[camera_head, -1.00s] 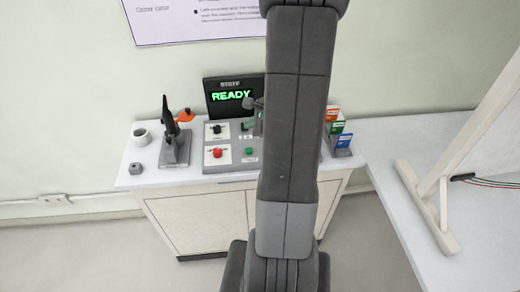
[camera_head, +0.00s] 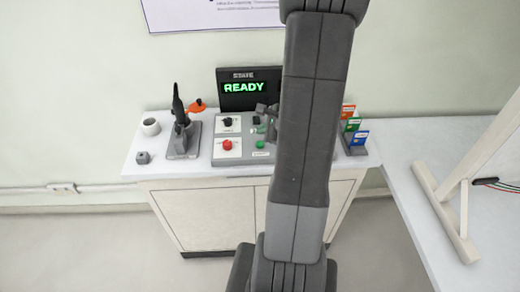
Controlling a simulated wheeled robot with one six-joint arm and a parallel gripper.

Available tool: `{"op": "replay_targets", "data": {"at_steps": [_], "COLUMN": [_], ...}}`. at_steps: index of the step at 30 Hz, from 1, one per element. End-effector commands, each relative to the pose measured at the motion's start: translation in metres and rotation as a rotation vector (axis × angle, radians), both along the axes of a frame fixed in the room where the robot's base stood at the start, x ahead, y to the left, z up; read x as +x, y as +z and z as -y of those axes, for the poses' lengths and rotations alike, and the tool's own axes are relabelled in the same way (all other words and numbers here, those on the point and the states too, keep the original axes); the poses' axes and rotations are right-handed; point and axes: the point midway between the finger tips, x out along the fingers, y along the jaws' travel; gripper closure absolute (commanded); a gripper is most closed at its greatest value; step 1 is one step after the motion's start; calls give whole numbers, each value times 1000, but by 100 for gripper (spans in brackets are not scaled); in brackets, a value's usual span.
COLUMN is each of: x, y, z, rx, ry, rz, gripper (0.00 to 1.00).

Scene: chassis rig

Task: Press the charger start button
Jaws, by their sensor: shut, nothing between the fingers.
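The control panel (camera_head: 243,152) lies on the white cabinet top below a dark screen (camera_head: 250,100) reading READY. It carries a black knob (camera_head: 227,122), a red button (camera_head: 227,144) and a green button (camera_head: 260,144). The labels are too small to read, so I cannot tell which control is the charger start. My gripper (camera_head: 267,115) shows only partly, grey, at the left edge of my arm. It is shut and empty over the panel's right side. My arm hides the panel's right end.
A dark handheld tool on a grey stand (camera_head: 184,142), a white cup (camera_head: 150,127) and a small grey block (camera_head: 143,157) stand left of the panel. Coloured cards in a holder (camera_head: 354,136) stand right. A white table with a board frame (camera_head: 445,205) is at far right.

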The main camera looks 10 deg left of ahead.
Motion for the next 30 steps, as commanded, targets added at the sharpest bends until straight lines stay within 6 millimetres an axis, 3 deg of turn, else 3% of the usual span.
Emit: {"op": "replay_targets", "data": {"at_steps": [1,7,30], "x": [0,0,0], "y": [-14,-29,-30], "z": [0,0,0], "rx": [0,0,0], "ry": [0,0,0], "rz": [0,0,0], "gripper": [100,100,100]}}
